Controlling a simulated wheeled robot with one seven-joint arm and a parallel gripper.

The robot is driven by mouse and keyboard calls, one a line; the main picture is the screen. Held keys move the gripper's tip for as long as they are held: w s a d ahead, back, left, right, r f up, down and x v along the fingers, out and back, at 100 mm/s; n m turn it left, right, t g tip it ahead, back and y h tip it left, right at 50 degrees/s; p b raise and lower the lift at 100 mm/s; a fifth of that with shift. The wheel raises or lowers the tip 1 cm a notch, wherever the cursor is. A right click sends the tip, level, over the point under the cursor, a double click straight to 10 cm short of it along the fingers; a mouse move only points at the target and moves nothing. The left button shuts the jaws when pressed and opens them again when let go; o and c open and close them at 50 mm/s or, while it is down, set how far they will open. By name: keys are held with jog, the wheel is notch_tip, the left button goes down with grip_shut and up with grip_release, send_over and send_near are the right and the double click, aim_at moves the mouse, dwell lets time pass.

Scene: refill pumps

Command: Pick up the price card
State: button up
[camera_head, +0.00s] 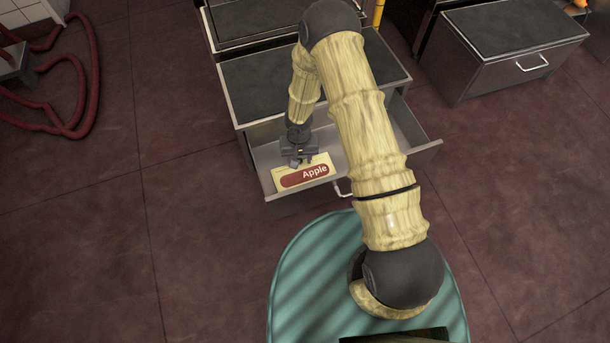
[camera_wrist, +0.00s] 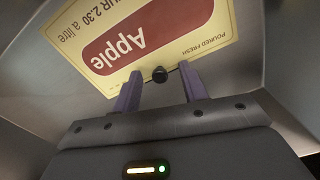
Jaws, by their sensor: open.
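The price card (camera_head: 305,173) is pale yellow with a red label reading "Apple". It lies inside the open drawer (camera_head: 421,144), near its front left. In the wrist view the card (camera_wrist: 150,35) appears upside down, just beyond the fingers, and its text gives a price per litre. My gripper (camera_head: 296,163) reaches down into the drawer at the card's upper left edge. In the wrist view the two purple fingers of my gripper (camera_wrist: 161,90) are apart, with a small dark round knob (camera_wrist: 160,74) between them at the card's edge. I cannot tell whether the fingers touch the card.
The drawer's handle (camera_head: 343,189) is at its front. The drawer is pulled out from a metal cabinet (camera_head: 235,98) with a dark top. Another cabinet (camera_head: 520,70) stands at the upper right. A red hose (camera_head: 85,95) lies at the left.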

jog(key=c, duration=0.9)
notch_tip(320, 180, up, 18)
jog(key=p, duration=1)
jog(key=shift+r, duration=0.15)
notch_tip(320, 180, up, 5)
jog(key=p, duration=0.4)
